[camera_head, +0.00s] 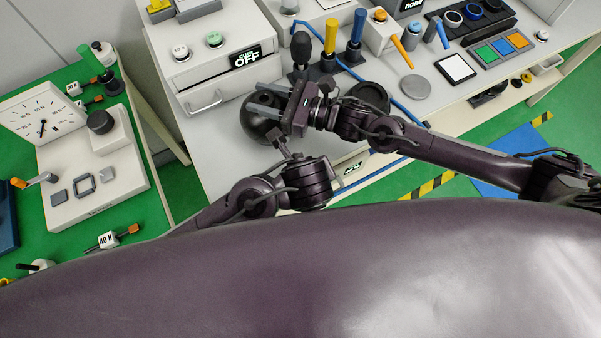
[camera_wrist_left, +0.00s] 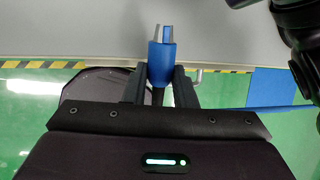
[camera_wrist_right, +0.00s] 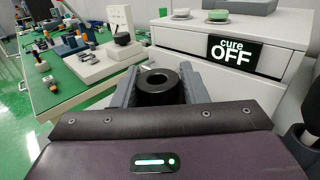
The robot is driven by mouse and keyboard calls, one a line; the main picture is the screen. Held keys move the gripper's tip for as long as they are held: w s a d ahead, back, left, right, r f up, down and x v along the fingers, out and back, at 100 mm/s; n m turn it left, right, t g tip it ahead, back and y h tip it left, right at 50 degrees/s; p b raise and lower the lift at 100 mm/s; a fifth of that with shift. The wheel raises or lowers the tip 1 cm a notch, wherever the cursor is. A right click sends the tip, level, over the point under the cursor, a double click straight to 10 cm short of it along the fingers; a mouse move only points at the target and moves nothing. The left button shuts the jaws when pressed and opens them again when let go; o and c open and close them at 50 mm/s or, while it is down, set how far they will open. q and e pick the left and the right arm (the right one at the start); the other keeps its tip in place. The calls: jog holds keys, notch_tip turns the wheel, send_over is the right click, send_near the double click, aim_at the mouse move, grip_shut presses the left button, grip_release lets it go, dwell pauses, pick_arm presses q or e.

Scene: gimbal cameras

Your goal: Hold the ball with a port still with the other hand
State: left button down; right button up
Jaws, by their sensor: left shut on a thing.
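The ball with a port is a dark sphere (camera_head: 258,128) on the grey bench in the head view, partly hidden by my right gripper (camera_head: 268,100). In the right wrist view its black ring-shaped port (camera_wrist_right: 158,88) lies between the spread fingers of my right gripper (camera_wrist_right: 160,82). That gripper is open; whether a finger touches the port I cannot tell. My left gripper (camera_wrist_left: 160,75) is shut on a blue tool (camera_wrist_left: 161,62) with two grey prongs. In the head view the left fingers and the blue tool are hard to make out near the ball.
A white "cure OFF" box (camera_head: 215,65) stands behind the ball. A rack with black, yellow and blue handles (camera_head: 330,62) stands at the back. A blue cable (camera_head: 405,112) crosses the bench. A white gauge unit (camera_head: 95,165) is on the green table at left. My two arms are close together.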

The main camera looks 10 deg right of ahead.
jog(key=o, duration=0.3)
jog(key=shift+s+f, duration=0.2)
jog(key=shift+f, duration=0.3)
pick_arm(q)
jog(key=shift+w, duration=0.1)
pick_arm(e)
jog(key=shift+r, duration=0.15)
jog(key=shift+d, duration=0.15)
jog(key=v, duration=1.2)
pick_arm(q)
jog(key=shift+r+p, duration=2)
jog(key=shift+p, duration=0.9)
pick_arm(e)
notch_tip(320, 180, up, 6)
jog(key=shift+w+f, duration=0.1)
jog(key=shift+f, duration=0.05)
pick_arm(q)
jog(key=shift+a, duration=0.1)
